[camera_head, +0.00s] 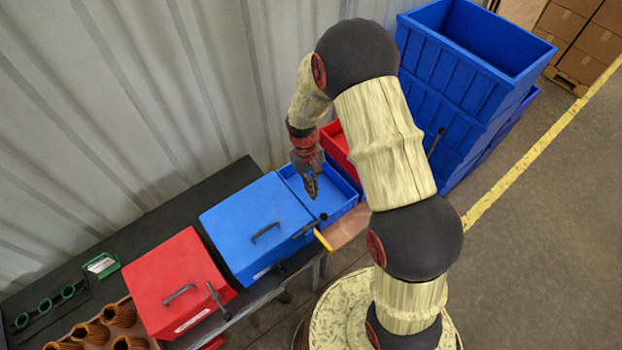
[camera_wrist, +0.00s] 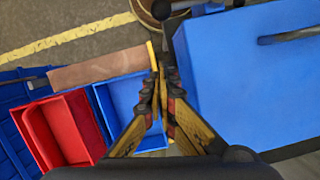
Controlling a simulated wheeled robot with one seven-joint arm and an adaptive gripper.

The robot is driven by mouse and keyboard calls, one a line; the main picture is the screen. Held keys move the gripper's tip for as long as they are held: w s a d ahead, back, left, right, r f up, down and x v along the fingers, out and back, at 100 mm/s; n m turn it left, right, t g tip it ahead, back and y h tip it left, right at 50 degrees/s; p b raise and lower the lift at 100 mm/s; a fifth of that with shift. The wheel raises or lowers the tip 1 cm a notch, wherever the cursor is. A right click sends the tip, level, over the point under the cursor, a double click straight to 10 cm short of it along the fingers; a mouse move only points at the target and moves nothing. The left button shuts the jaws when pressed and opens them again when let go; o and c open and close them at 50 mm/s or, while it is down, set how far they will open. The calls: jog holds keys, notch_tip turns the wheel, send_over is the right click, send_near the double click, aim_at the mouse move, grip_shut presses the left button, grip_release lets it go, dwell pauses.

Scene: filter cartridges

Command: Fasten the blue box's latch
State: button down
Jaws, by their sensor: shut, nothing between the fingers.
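The blue box (camera_head: 257,222) stands on the dark bench with its lid down and a dark handle on top. It also fills the right of the wrist view (camera_wrist: 245,80). Its latch is a dark lever with a black knob (camera_head: 322,217) at the front right corner, slanting outward to the right; in the wrist view the knob (camera_wrist: 160,10) shows at the top, partly cut off. Whether the latch engages a catch cannot be seen. My gripper (camera_head: 312,190) is shut and empty, above the open blue tray and behind the knob, apart from it. Its fingertips (camera_wrist: 160,80) point down beside the box.
An open blue tray (camera_head: 340,207) and red tray (camera_head: 334,140) lie right of the box. A tan board with a yellow edge (camera_head: 323,240) is close to the knob. A red box (camera_head: 170,275) stands left. Tall blue crates (camera_head: 460,90) stand behind my arm.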

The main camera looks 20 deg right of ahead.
jog(key=shift+s+d+f+p, duration=0.1)
jog(key=shift+s+f+p, duration=0.05)
jog(key=shift+s, duration=0.55)
jog(key=shift+s+d+f+p, duration=0.1)
jog(key=shift+s+f+p, duration=0.1)
jog(key=shift+s, duration=0.55)
jog(key=shift+s+d+f+p, duration=0.1)
jog(key=shift+s+p, duration=0.05)
jog(key=shift+s, duration=0.55)
jog(key=shift+s, duration=0.1)
jog(key=shift+s+d+m, duration=0.15)
jog(key=shift+d+m, duration=0.05)
jog(key=shift+m, duration=0.2)
